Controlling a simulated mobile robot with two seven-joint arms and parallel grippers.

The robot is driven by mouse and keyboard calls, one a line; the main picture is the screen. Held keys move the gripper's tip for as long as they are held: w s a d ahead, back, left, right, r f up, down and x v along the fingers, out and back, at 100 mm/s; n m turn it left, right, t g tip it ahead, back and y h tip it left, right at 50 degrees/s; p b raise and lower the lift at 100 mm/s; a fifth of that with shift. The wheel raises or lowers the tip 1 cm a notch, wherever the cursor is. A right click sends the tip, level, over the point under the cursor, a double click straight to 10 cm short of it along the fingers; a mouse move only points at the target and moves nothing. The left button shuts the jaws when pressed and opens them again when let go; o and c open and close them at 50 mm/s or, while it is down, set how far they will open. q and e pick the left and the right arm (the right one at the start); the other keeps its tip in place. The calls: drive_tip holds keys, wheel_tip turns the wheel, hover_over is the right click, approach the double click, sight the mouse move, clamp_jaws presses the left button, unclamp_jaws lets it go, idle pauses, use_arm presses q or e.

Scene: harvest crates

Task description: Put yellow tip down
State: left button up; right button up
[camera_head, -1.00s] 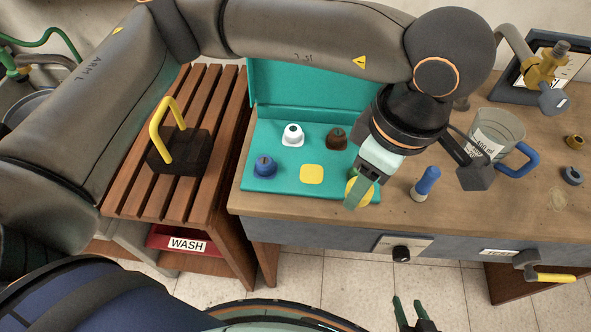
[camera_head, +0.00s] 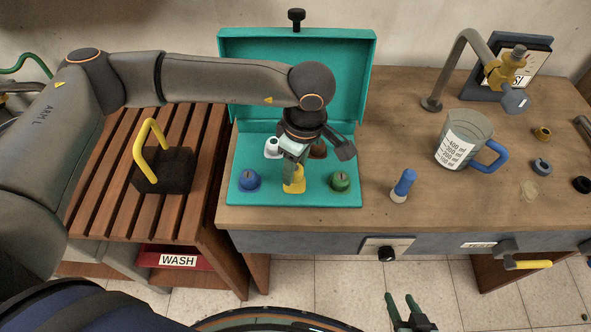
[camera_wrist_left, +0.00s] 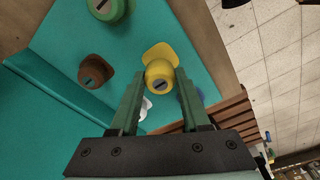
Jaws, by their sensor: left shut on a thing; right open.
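My left gripper (camera_head: 292,166) is shut on the yellow tip (camera_head: 294,182). I cannot tell whether the tip touches the patch. A blue tip (camera_head: 249,180), a white tip (camera_head: 272,148), a brown tip (camera_head: 318,150) and a green tip (camera_head: 340,181) stand around it in the case; the brown one is partly hidden by my gripper. My right gripper (camera_head: 402,298) is open and empty at the bottom edge.
The case's raised lid (camera_head: 345,75) stands behind my left gripper. A blue-topped bottle (camera_head: 404,184) and a measuring jug (camera_head: 463,140) stand right of the case on the wooden bench (camera_head: 425,215). A yellow-handled dark block (camera_head: 163,170) sits on the slatted table.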

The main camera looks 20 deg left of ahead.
sight(302, 175)
use_arm(q)
drive_tip(key=shift+f, duration=1.1)
drive_tip(key=shift+f, duration=0.15)
drive_tip(key=o, duration=1)
drive_tip(key=r, duration=0.4)
drive_tip(key=d+r, duration=0.1)
drive_tip(key=r, duration=0.3)
drive_tip(key=r+b, duration=0.1)
drive_tip(key=r, duration=0.3)
drive_tip(key=shift+s+d+r, duration=0.15)
drive_tip(key=shift+s+d, duration=0.1)
